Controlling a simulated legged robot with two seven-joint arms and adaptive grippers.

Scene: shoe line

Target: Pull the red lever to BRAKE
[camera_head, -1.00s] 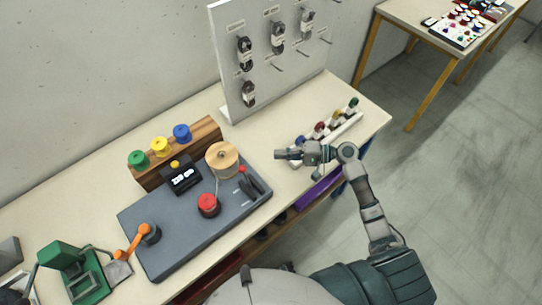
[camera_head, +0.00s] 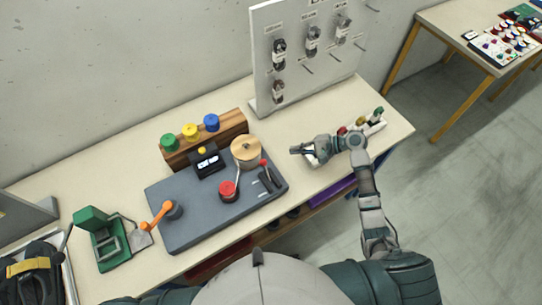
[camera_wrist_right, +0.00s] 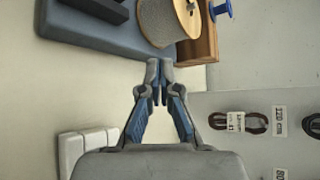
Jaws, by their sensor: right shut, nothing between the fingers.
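The red-tipped lever (camera_head: 264,163) stands on a black mount at the right end of the grey board (camera_head: 195,226), beside the wooden spool. Label writing near it is too small to read. My right gripper (camera_head: 294,150) is over the table just right of the lever, apart from it, with its fingers closed and empty. In the right wrist view, the closed fingertips (camera_wrist_right: 160,72) are near the edge of the grey board (camera_wrist_right: 75,35). A black part (camera_wrist_right: 95,10) shows at the top there; the red tip is not visible. My left gripper is not in view.
The board also holds a wooden spool (camera_head: 246,150), a red knob (camera_head: 228,189), a display (camera_head: 207,162) and an orange crank (camera_head: 157,214). Coloured spools (camera_head: 190,131) stand behind. A white pegboard (camera_head: 262,60) rises at the back. A rack of coloured pieces (camera_head: 374,125) is right.

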